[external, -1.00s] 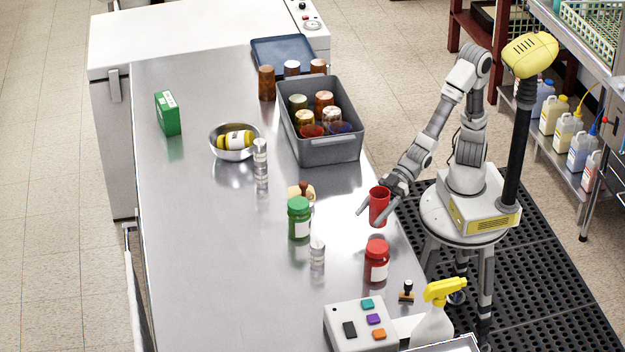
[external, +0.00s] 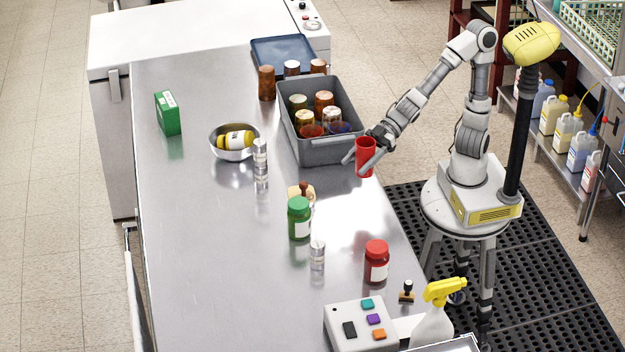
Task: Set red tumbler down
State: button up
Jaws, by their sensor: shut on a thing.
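The red tumbler (external: 365,156) is upright between the fingers of my gripper (external: 362,162), which is shut on it. The tumbler shows just off the right front corner of the grey bin, near the right edge of the steel counter (external: 215,265). It appears to be held above the counter, but the gap beneath it is hard to judge.
The grey bin (external: 327,152) holds several tumblers. Brown tumblers and a blue tray (external: 283,50) are behind it. A steel bowl (external: 222,152), a green jar (external: 299,219) and a red jar (external: 376,263) stand on the counter. Bare counter lies between the bin and the red jar.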

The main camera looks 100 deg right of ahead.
jog(key=w+d+m+t+h, duration=0.25)
jog(key=d+m+h, duration=0.4)
jog(key=d, duration=0.75)
jog(key=w+r+p, duration=0.5)
jog(key=w+p, duration=0.6)
jog(key=p, duration=0.4)
jog(key=w+a+f+n+g+y+b, duration=0.1)
jog(key=w+a+f+n+y+b, duration=0.2)
jog(key=w, duration=0.6)
jog(key=w+a+f+n+g+y+b, duration=0.1)
jog(key=w+a+f+n+y, duration=0.15)
jog(key=w+a, duration=0.45)
jog(key=shift+m+t+h, duration=0.25)
jog(key=shift+m+h, duration=0.15)
jog(key=shift+h, duration=0.1)
jog(key=f, duration=0.3)
jog(key=w+d+f+b, duration=0.1)
jog(key=f, duration=0.3)
jog(key=w+f, duration=0.1)
jog(key=f, duration=0.2)
jog(key=shift+d+f+b, duration=0.3)
jog(key=shift+d+b, duration=0.1)
